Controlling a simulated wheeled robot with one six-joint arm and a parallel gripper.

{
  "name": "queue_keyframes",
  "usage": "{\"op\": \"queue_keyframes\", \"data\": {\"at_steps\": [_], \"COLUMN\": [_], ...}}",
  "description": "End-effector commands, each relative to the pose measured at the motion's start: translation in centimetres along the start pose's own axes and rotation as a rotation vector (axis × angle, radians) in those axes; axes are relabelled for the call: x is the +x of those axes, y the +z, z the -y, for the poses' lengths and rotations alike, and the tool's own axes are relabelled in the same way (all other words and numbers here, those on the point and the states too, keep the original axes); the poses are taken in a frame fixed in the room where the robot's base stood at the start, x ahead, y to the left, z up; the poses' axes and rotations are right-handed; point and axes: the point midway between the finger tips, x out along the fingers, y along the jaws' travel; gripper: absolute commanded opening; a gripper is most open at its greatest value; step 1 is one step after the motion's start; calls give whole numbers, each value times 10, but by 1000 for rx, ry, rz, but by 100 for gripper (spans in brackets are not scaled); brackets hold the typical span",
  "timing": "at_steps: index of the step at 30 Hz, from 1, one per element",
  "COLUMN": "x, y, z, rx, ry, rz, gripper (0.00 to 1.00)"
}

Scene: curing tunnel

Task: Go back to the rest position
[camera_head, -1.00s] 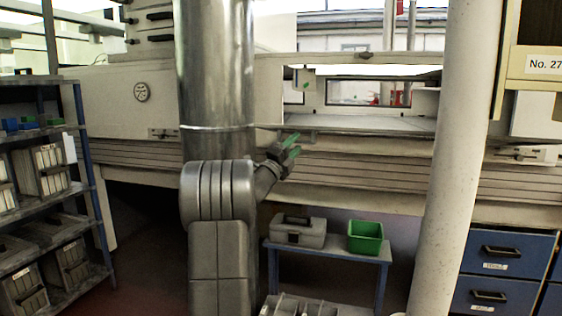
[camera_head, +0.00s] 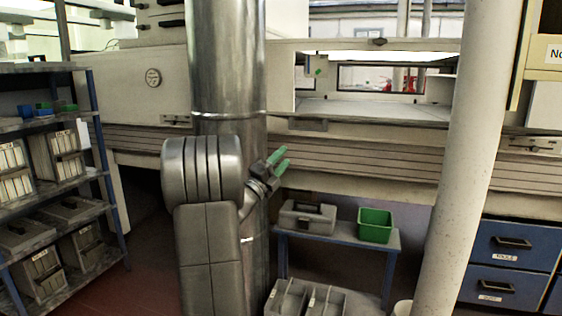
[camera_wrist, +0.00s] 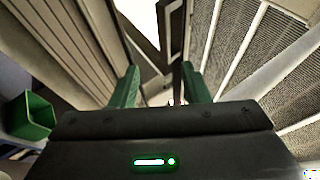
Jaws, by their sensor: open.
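My gripper (camera_head: 282,158) is in the middle of the head view, at the end of my folded arm. Its two green fingers point up and to the right, in front of the long bench with slatted sides. The fingers also show in the wrist view, where my gripper (camera_wrist: 161,84) is open with a clear gap between the fingers. I see nothing held between them. The near arm link hides part of the wrist.
A low blue table (camera_head: 340,241) below the bench holds a grey case (camera_head: 308,218) and a green bin (camera_head: 376,226). A pale round post (camera_head: 468,150) stands at right, beside blue drawers (camera_head: 510,245). A loaded shelf rack (camera_head: 95,120) stands at left.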

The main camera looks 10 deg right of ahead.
Motion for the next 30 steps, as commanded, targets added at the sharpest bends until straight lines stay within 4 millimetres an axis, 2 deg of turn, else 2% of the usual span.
{"op": "queue_keyframes", "data": {"at_steps": [5,8,21,24,30], "x": [4,13,96,112,132], "y": [0,0,-1,-1,0], "z": [0,0,1,2,2], "rx": [0,1,2,1,1], "ry": [0,-1,-5,-5,-4], "rz": [-1,-2,-4,-2,-2], "gripper": [42,42,42,42,42]}}
